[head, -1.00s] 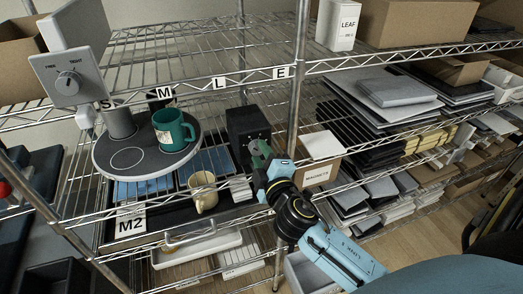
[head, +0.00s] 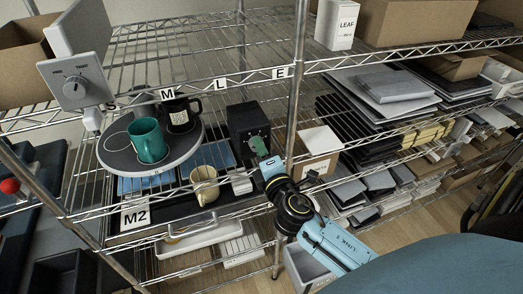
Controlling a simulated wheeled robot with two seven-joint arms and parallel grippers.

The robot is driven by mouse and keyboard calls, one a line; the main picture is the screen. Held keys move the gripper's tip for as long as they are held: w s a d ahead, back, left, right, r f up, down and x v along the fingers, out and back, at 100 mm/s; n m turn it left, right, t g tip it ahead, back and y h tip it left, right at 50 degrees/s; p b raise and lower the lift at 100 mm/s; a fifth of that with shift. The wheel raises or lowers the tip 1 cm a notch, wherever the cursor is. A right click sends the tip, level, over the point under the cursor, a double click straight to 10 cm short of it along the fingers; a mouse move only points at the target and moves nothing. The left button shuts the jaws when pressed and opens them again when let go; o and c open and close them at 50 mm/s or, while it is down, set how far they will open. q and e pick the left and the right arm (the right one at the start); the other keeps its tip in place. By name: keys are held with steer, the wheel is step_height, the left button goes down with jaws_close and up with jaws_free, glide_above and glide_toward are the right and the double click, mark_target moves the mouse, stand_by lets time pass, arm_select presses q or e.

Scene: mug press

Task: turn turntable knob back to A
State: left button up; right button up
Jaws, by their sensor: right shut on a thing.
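The round grey turntable (head: 118,158) sits on the shelf at left. A green mug (head: 148,143) stands near its front and a black mug (head: 181,117) stands at its right rear. To the right is a black control box (head: 241,121) with a dial on its front face. My right gripper (head: 259,149) is at this face, shut on the turntable knob. The fingers and arm cover most of the knob, so its pointer and the letter A cannot be read. My left gripper is not in view.
A cream mug (head: 204,186) stands on the dark tray beside the M2 label (head: 134,215). A grey panel (head: 76,80) with another knob hangs at upper left. A metal shelf post (head: 294,95) rises close to my right gripper. A magnets carton (head: 314,168) stands to the right.

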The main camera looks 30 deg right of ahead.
stand_by(0.3)
steer(key=o, duration=1)
steer(key=b+v, duration=0.3)
steer(key=v, duration=1)
steer(key=shift+s+a, duration=0.15)
steer(key=shift+s, duration=0.05)
